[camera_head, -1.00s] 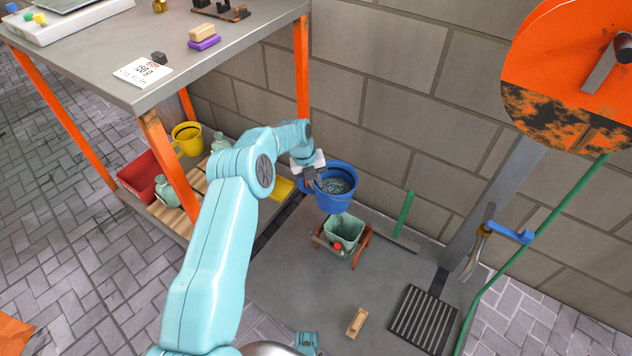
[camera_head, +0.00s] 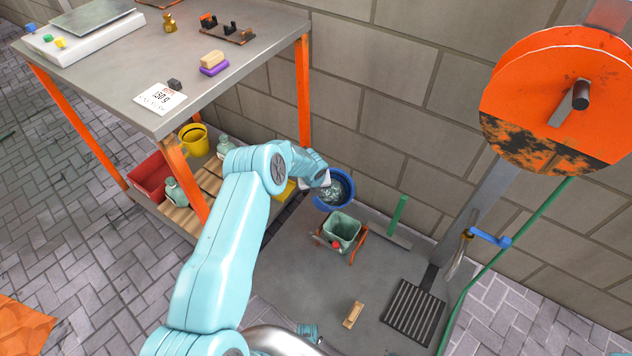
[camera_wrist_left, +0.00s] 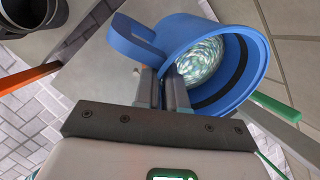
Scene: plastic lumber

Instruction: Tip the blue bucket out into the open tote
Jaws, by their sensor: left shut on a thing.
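The blue bucket (camera_head: 347,203) holds a pale, glittering mass. It hangs above the floor by the wall, its mouth facing up and toward the head camera. My left gripper (camera_head: 323,182) is shut on the bucket's near left side. An open pale green tote (camera_head: 342,230) stands on the floor in an orange stand, just below and in front of the bucket. A small red thing is at its front edge. My right gripper is not in view.
A steel bench (camera_head: 215,100) with orange legs stands at the left, with a red bin (camera_head: 150,178) and yellow bucket (camera_head: 193,140) on its lower shelf. The wall is close behind.

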